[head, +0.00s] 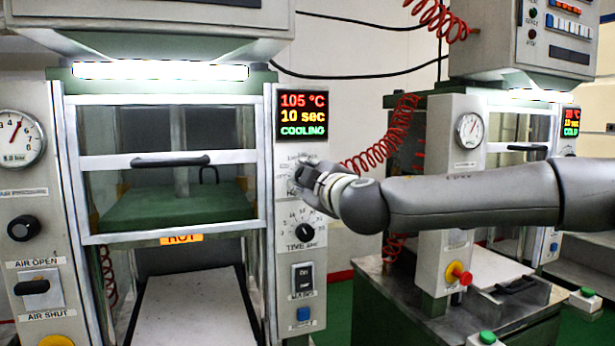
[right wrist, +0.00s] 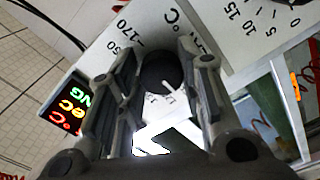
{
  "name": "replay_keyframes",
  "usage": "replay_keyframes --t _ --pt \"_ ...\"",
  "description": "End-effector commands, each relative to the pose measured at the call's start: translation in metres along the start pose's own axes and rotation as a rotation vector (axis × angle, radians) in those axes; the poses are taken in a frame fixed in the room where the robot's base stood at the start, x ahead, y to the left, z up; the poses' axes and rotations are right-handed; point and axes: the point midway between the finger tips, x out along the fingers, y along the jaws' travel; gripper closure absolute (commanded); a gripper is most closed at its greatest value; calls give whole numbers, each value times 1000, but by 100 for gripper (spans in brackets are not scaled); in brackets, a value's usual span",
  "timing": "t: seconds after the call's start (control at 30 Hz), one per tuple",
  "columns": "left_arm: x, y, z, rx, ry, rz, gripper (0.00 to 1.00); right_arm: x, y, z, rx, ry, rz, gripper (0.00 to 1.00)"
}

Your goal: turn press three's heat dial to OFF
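The heat dial (right wrist: 162,72) is a dark round knob on the press's right column. In the right wrist view it fills the gap between my fingertips, with temperature marks around it. My right gripper (right wrist: 160,58) has one finger on each side of the knob and looks shut on it. In the head view my right gripper (head: 306,178) covers most of the dial. Which mark the pointer faces is not clear, and I cannot read OFF. The display (head: 303,115) above reads 105 °C, 10 sec, COOLING. My left gripper is not in view.
The timer dial (head: 305,232) is just below, then a rocker switch (head: 302,276) and a blue button (head: 303,314). The press's glass guard (head: 170,160) is left of the column, with a HOT sign (head: 181,239). Another press (head: 450,200) stands behind my right arm.

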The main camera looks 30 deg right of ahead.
Motion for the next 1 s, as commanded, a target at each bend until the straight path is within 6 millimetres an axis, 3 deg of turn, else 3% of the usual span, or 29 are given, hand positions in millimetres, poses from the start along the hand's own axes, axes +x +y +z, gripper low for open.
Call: replay_keyframes --t 0.03,0.13,0.57,1.0 --pt "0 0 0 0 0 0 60 0 2 0 1 -1 5 57" --pt "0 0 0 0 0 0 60 0 2 0 1 -1 3 45" --pt "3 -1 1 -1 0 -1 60 -6 0 0 2 1 0 45" --pt "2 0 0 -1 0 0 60 -76 2 -1 5 3 2 45"
